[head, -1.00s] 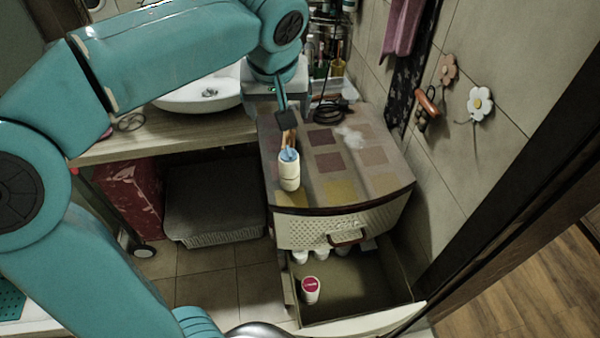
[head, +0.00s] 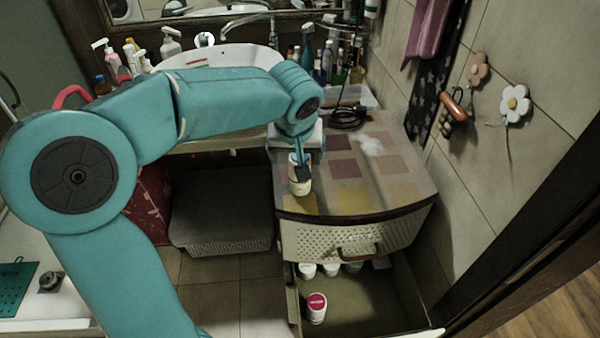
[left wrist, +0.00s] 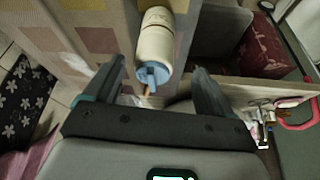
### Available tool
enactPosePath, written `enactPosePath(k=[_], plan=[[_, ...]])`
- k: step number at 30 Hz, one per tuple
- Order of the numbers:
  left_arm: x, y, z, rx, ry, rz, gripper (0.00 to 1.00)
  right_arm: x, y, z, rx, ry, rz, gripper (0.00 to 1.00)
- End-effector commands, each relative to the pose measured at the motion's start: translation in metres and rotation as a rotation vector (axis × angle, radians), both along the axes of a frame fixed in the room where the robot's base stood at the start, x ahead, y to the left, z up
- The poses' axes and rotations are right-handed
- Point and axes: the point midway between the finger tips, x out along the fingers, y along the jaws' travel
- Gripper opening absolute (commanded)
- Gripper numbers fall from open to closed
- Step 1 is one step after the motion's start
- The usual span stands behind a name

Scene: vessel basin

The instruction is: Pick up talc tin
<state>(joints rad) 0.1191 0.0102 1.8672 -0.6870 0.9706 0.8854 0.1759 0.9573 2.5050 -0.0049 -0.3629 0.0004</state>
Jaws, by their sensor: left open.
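My right gripper is not in view.
The open drawer (head: 375,300) below holds a pink-lidded container (head: 316,307) and several white ones. The basin (head: 222,57) is at the left. The cabinet's right side is clear.

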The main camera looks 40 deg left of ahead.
Motion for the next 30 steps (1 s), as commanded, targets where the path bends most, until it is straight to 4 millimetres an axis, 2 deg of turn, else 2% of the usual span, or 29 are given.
enactPosePath(k=[7,12,15,23,28,29,30], plan=[[0.008,0.003,-0.020,-0.001,0.003,-0.001,0.84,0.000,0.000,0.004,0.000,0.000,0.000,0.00],[0.018,0.008,-0.046,-0.001,0.004,0.000,0.84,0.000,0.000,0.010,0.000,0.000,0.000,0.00],[0.021,0.011,-0.055,-0.001,0.001,0.000,0.84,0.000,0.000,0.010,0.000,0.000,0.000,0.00],[0.022,0.011,-0.058,-0.001,-0.001,0.000,0.84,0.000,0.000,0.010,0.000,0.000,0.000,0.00],[0.022,0.011,-0.058,-0.001,-0.001,0.000,0.29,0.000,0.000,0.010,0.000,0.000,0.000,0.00],[0.022,0.011,-0.058,-0.001,-0.001,0.000,0.21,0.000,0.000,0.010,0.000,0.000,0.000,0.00],[0.022,0.011,-0.058,-0.001,-0.001,-0.001,0.21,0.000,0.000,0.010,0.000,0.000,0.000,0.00]])
